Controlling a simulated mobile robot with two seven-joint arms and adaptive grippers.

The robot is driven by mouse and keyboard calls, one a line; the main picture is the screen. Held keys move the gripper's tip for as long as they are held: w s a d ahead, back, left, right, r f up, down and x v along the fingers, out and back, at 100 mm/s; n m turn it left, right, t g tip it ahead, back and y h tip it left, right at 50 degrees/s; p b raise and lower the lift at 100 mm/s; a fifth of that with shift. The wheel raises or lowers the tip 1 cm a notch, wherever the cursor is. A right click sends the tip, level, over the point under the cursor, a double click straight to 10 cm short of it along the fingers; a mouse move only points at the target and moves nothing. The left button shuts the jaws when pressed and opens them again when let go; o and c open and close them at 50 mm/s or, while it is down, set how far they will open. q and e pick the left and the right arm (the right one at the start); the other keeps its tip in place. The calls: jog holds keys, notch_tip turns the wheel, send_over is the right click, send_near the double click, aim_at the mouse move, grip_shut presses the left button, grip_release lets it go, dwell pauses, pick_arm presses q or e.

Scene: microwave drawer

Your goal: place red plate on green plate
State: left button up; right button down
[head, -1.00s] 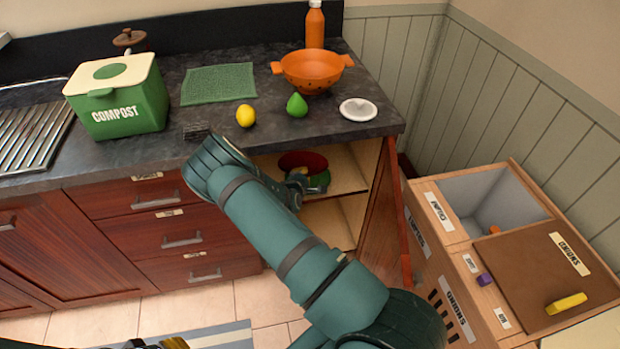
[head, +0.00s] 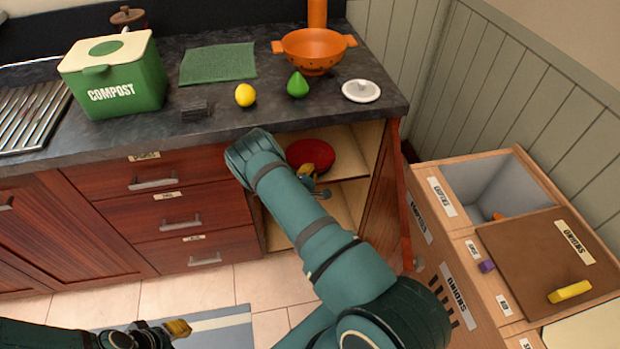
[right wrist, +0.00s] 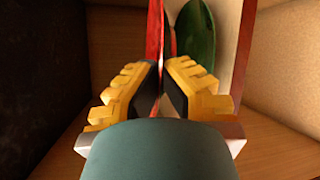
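The red plate (head: 311,153) is inside the open cabinet under the counter, at its upper shelf. My right gripper (head: 307,178) is at the plate's near edge. In the right wrist view, the red plate (right wrist: 155,40) shows edge-on between the yellow fingers (right wrist: 160,98), which look shut on its rim. The green plate (right wrist: 196,35) lies beyond the fingers to the right, apart from the red plate's near edge; I cannot make it out in the head view. My left gripper (head: 178,329) is low at the lower left, away from both plates; its opening is unclear.
Shelf boards (head: 345,200) and side walls closely surround my right gripper. The counter above holds a compost bin (head: 115,85), a lemon (head: 245,95), a green pear-like fruit (head: 298,85), an orange colander (head: 313,50) and a white lid (head: 361,91). A wooden bin unit (head: 470,245) stands right.

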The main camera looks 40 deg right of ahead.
notch_tip(320, 180, down, 3)
jog(key=shift+f+b, duration=0.1)
jog(key=shift+b, duration=0.25)
jog(key=shift+f, duration=0.2)
jog(key=c, duration=1.1)
grip_release()
jog(key=shift+f, duration=0.1)
jog(key=shift+c, duration=0.2)
